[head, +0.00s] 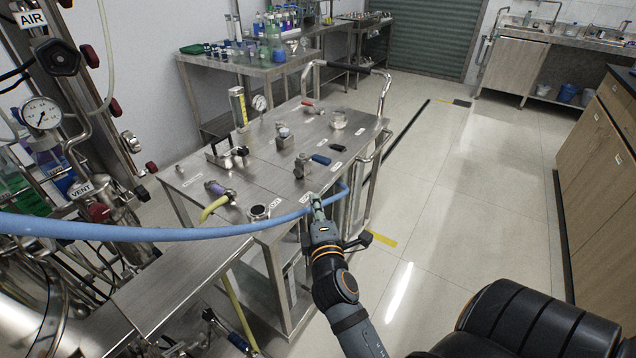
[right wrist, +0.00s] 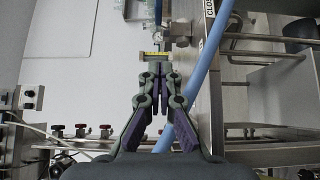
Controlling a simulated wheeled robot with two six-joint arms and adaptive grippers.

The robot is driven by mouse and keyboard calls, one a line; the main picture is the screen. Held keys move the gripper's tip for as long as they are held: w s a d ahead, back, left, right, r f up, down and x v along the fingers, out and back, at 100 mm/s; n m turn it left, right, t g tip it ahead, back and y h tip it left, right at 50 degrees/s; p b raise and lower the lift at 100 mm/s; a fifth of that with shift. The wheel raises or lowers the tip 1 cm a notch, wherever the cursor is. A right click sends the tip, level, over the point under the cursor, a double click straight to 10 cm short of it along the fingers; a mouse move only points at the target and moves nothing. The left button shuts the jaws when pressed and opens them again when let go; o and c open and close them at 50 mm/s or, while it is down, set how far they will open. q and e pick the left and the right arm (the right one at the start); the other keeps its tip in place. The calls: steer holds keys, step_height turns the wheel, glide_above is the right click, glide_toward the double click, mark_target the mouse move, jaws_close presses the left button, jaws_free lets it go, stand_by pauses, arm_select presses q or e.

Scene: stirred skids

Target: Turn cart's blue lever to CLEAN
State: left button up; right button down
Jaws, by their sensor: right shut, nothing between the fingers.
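The steel cart (head: 265,155) stands in the middle of the head view. Its blue lever (head: 320,159) sits on a metal valve (head: 301,166) on the cart top and points right, away from the valve. My right gripper (head: 317,203) is at the cart's near right edge, in front of the valve and apart from the lever. Its fingers are shut and empty, and they also show in the right wrist view (right wrist: 154,68). Small white labels lie around the valve; I cannot read CLEAN with certainty. My left gripper is not in view.
A blue hose (head: 150,233) crosses the near side and passes close by my right gripper. A purple-handled valve (head: 216,189) with a yellow hose sits on the cart's left. A push handle (head: 350,68) rises at the far end. The floor (head: 460,190) to the right is clear.

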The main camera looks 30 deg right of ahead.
glide_toward(316, 161)
steer(key=w, duration=0.2)
steer(key=w+a, duration=0.1)
steer(key=w, duration=0.1)
steer(key=shift+a+r, duration=0.15)
steer(key=shift+r, duration=0.05)
arm_select(q)
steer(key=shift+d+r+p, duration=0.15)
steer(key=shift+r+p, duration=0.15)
steer(key=shift+p, duration=0.05)
arm_select(e)
steer(key=shift+w+d+f, duration=0.1)
steer(key=shift+w+d, duration=0.1)
steer(key=shift+d, duration=0.4)
steer(key=shift+w+d, duration=0.2)
steer(key=shift+d, duration=0.45)
steer(key=shift+w+d, duration=0.25)
steer(key=shift+d, duration=0.35)
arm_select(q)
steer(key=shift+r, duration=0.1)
